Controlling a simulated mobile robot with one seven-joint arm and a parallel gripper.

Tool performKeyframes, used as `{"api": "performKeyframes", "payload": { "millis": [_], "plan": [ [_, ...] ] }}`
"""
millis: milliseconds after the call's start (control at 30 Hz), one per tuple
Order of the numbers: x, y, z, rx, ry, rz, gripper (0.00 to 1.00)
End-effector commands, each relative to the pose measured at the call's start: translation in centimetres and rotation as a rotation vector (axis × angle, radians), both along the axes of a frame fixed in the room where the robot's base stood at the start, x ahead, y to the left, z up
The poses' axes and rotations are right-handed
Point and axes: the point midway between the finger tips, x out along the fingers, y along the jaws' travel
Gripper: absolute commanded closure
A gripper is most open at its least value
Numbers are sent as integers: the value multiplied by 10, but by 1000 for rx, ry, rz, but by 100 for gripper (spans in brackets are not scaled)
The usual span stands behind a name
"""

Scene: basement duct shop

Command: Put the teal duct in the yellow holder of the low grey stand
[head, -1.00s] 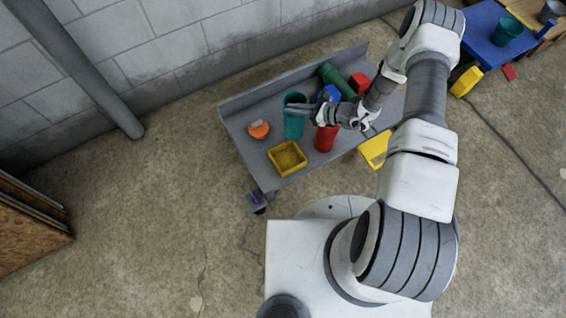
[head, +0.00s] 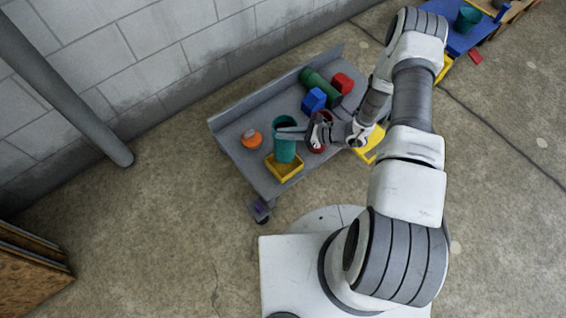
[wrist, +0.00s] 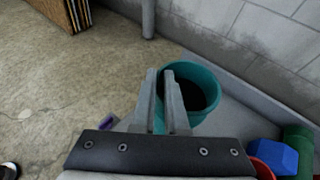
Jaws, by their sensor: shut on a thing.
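The teal duct (head: 285,148) is an open upright tube over the back part of the yellow holder (head: 285,177) on the low grey stand (head: 237,160). The duct hides the holder's rear; I cannot tell if its bottom is inside or just above. My gripper (head: 288,134) is shut on the duct's near upper rim. In the wrist view, the two fingers (wrist: 163,100) straddle the wall of the teal duct (wrist: 205,78). The yellow holder is not visible there.
An orange object (head: 251,139) stands left of the duct. A blue block (head: 314,99), green cylinder (head: 322,84) and red block (head: 343,83) sit to the right. A red cylinder (head: 316,147) is partly hidden by my gripper. The stand's raised back edge (head: 275,88) faces the wall.

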Motion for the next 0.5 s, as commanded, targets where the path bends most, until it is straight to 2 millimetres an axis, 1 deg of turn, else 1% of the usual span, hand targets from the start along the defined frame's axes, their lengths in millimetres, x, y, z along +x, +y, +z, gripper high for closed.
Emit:
{"api": "performKeyframes", "payload": {
  "millis": [267,467,500],
  "plan": [
    [-1,1,-51,1,1,3,100],
    [0,1,-70,2,0,1,100],
    [0,1,-75,2,-1,1,100]
  ]
}}
